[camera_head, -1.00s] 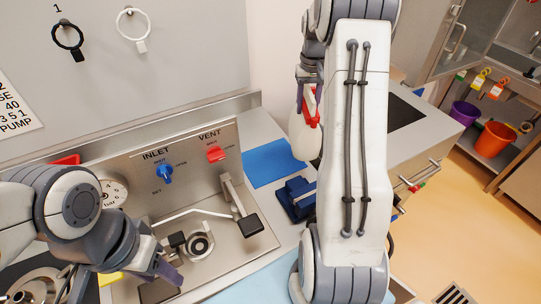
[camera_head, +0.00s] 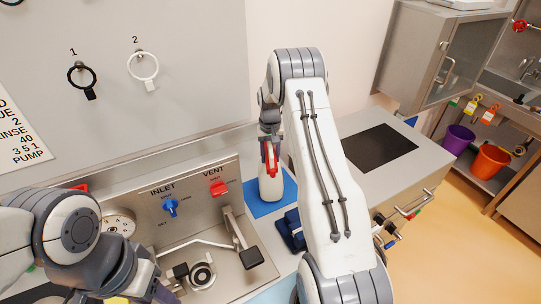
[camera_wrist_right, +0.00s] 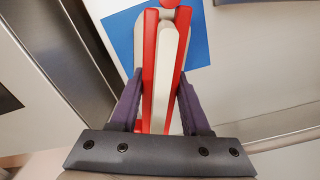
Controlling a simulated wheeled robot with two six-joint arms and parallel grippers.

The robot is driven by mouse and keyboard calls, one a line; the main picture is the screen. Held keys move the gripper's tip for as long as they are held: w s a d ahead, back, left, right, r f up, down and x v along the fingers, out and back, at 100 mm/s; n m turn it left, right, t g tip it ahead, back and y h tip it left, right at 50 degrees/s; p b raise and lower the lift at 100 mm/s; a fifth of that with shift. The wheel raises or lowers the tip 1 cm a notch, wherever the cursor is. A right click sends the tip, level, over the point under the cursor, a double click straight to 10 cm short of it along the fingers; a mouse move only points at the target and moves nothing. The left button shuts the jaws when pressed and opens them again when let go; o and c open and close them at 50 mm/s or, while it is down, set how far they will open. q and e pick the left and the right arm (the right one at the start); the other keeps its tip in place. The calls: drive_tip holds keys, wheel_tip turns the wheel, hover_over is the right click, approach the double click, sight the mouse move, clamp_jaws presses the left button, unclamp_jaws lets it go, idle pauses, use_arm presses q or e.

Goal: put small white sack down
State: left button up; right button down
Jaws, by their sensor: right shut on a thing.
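The small white sack (camera_head: 271,187), with a red clip-like top (camera_head: 271,160), is upright in the head view, at the blue mat (camera_head: 289,188) on the counter. My right gripper (camera_head: 268,150) is shut on its top from above. In the right wrist view, the purple fingers of my right gripper (camera_wrist_right: 157,95) press on both sides of the red bars, with the white part (camera_wrist_right: 160,75) between them. The blue mat (camera_wrist_right: 198,45) lies behind. I cannot tell whether the sack's bottom touches the mat. My left gripper (camera_head: 163,292) is at the lower left, its fingertips partly cut off.
The steel panel with a blue inlet knob (camera_head: 171,207) and red vent knob (camera_head: 219,188) stands left of the mat. A dark blue block-like fixture (camera_head: 292,230) is close in front of the mat. A black plate (camera_head: 380,147) lies on the right counter.

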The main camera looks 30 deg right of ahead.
drive_tip(key=shift+f, duration=0.65)
drive_tip(key=shift+c, duration=1.8)
unclamp_jaws()
